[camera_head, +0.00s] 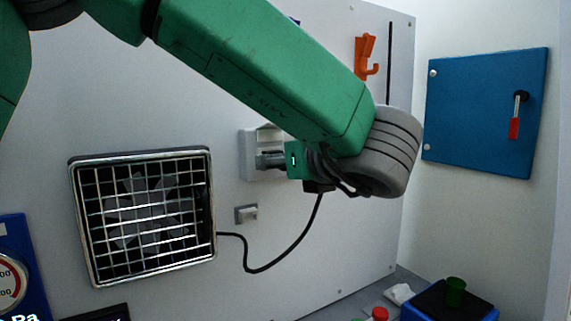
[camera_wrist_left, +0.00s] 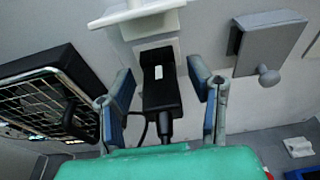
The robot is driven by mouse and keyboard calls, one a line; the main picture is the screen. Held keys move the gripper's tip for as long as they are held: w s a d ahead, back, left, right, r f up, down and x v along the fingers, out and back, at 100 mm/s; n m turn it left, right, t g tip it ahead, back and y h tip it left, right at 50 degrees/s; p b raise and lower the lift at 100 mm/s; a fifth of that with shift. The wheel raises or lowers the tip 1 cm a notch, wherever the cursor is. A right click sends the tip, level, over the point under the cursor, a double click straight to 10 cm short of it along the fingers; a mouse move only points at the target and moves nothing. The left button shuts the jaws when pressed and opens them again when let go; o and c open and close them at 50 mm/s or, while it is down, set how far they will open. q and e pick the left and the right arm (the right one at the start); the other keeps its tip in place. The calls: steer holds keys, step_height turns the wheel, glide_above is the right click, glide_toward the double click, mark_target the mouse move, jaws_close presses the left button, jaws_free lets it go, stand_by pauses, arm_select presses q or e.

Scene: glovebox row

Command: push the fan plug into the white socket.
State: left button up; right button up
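The black fan plug (camera_wrist_left: 161,88) carries a small white label and has its cord at its near end. In the left wrist view its far end meets the white socket (camera_wrist_left: 146,46) on the wall; I cannot tell how deep it sits. My left gripper (camera_wrist_left: 160,78) has one finger on each side of the plug, with visible gaps between them. In the head view the left gripper (camera_head: 266,160) is in front of a white wall housing (camera_head: 249,154), and the arm hides the plug. My right gripper is not in view.
The fan (camera_head: 143,215) with a wire grille is on the wall at left, its black cord (camera_head: 283,262) looping right. A small grey switch (camera_head: 247,213) sits below the housing. A grey block with a knob (camera_wrist_left: 266,45) is right of the gripper. An orange hook (camera_head: 366,58) is at upper right.

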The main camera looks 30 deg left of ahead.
arm_select(q)
steer(key=shift+d, duration=0.1)
steer(key=v, duration=1.2)
steer(key=shift+f, duration=0.15)
stand_by(0.3)
